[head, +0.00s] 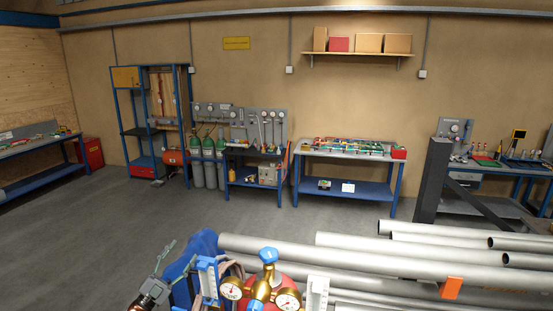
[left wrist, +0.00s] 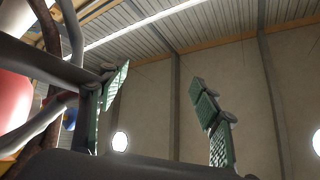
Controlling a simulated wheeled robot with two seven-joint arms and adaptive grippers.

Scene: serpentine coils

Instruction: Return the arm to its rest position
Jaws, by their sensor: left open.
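My left gripper (head: 167,258) shows low in the head view, left of a gauge assembly, with its fingers apart and nothing between them. In the left wrist view its two green-padded fingers (left wrist: 162,92) stand wide apart, with only wall and ceiling behind the gap. My right gripper is in neither view.
Close by are a brass regulator (head: 262,290) with a blue knob and two gauges, and a blue bundle (head: 196,248). Grey pipes (head: 400,262) fill the lower right, one with an orange tag (head: 451,288). Workbenches (head: 345,153) line the back wall. The floor (head: 110,225) at left is clear.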

